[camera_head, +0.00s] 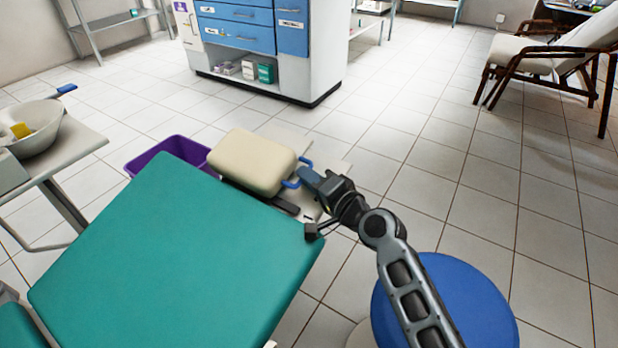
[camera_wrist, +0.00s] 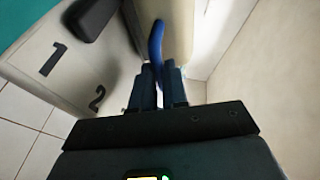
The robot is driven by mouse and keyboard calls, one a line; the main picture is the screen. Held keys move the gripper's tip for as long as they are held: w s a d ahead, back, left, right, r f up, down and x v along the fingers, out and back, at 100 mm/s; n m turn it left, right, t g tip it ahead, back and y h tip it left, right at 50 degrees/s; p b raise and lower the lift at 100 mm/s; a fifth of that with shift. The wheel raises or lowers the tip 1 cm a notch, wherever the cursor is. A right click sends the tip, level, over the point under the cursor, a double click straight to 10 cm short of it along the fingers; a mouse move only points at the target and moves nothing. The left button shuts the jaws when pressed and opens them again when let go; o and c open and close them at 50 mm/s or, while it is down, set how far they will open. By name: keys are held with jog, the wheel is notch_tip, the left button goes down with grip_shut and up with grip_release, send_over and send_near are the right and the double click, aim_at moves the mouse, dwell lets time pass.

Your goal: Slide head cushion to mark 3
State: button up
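The cream head cushion (camera_head: 252,162) is at the far end of the teal chair pad (camera_head: 180,240). A blue handle (camera_head: 304,161) sticks out of its right side. My gripper (camera_head: 308,178) is at this handle. In the wrist view my fingers (camera_wrist: 159,78) are close together with the blue handle (camera_wrist: 157,42) between them, and they appear shut on it. A pale plate (camera_wrist: 70,70) beside the cushion carries the black marks 1 (camera_wrist: 53,60) and 2 (camera_wrist: 97,98). I cannot see a mark 3.
A dark bar (camera_head: 258,193) lies between cushion and pad. A purple bin (camera_head: 165,153) stands left of the cushion. A blue round stool (camera_head: 470,305) is below my arm. A blue-drawered cabinet (camera_head: 237,37) stands beyond.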

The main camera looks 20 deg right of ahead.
grip_shut()
jog(key=w+d+b, duration=0.1)
jog(key=d, duration=0.1)
jog(key=w+d+r+b, duration=0.1)
jog(key=w+d, duration=0.1)
jog(key=d, duration=0.1)
jog(key=w+d+r+b, duration=0.1)
jog(key=w+d, duration=0.1)
jog(key=shift+d+r, duration=0.15)
jog(key=shift+d, duration=0.05)
jog(key=shift+w+d+r, duration=0.3)
jog(key=shift+d, duration=0.25)
jog(key=o, duration=0.5)
grip_release()
jog(key=shift+p+v, duration=0.6)
jog(key=shift+v, duration=3.3)
